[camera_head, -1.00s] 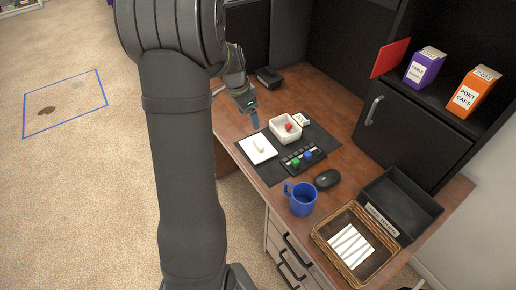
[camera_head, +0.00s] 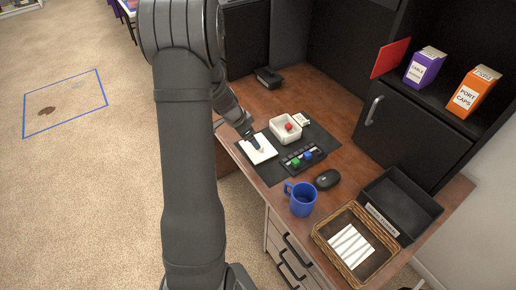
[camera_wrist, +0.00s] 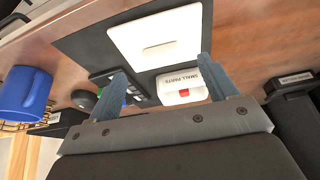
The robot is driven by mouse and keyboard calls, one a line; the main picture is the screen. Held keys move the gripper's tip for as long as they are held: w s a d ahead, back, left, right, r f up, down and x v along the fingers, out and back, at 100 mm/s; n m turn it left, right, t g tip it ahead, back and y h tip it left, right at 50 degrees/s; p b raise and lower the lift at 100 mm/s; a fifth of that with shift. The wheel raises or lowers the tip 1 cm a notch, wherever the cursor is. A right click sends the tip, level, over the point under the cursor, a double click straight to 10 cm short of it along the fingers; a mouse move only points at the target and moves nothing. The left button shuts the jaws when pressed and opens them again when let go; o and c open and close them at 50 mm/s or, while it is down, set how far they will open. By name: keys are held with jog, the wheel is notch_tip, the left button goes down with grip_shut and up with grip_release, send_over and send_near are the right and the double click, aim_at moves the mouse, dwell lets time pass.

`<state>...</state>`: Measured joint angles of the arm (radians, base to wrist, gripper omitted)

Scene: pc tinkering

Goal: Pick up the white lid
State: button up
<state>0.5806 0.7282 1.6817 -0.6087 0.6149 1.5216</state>
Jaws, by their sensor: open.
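The white lid (camera_head: 252,157) is a flat square plate with a raised bar handle, lying on the dark mat (camera_head: 268,176). It also shows at the top of the wrist view (camera_wrist: 130,38), with its handle near the middle. My gripper (camera_head: 256,144) is over the lid, its tips close to the handle in the head view. In the wrist view, the two blue-grey fingers of my gripper (camera_wrist: 167,68) stand apart with nothing between them. I cannot tell whether the fingers touch the lid.
A white small-parts box (camera_head: 279,133) holding something red stands behind the lid. A black rack (camera_head: 315,155) with green and blue pieces lies to its right. A blue mug (camera_head: 301,200), a mouse (camera_head: 328,179) and a wicker basket (camera_head: 325,236) are nearer the front.

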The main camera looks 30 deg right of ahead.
aim_at(267, 152)
jog(key=shift+d+x, duration=0.25)
jog(key=shift+x, duration=1.2)
jog(key=shift+d+x, duration=0.2)
jog(key=shift+x, duration=1.3)
jog(key=shift+r, duration=0.2)
jog(key=c, duration=1.3)
